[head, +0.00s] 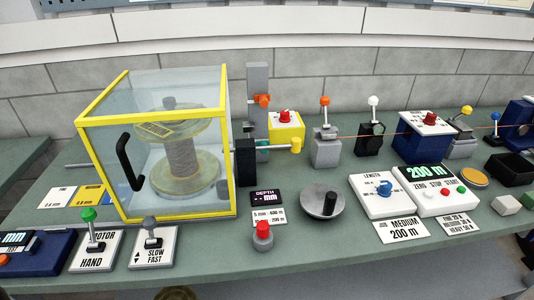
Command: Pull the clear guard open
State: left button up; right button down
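The clear guard (205,140) is a see-through box with yellow edges, standing on the green bench at left. It encloses a spool (180,160) with pale flanges and a grey wound core. A black handle (128,162) is fixed on the guard's front left. The guard looks shut, with its yellow frame down near the bench. Neither of my grippers shows in the head view, and nothing is seen touching the handle.
A green-knobbed lever (89,215) and a grey-knobbed lever (151,226) stand before the guard. A red button (263,230) and a round crank disc (325,201) are to its right.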

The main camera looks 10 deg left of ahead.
aim_at(85, 121)
jog(key=k+u, duration=0.1)
jog(key=u, duration=1.1)
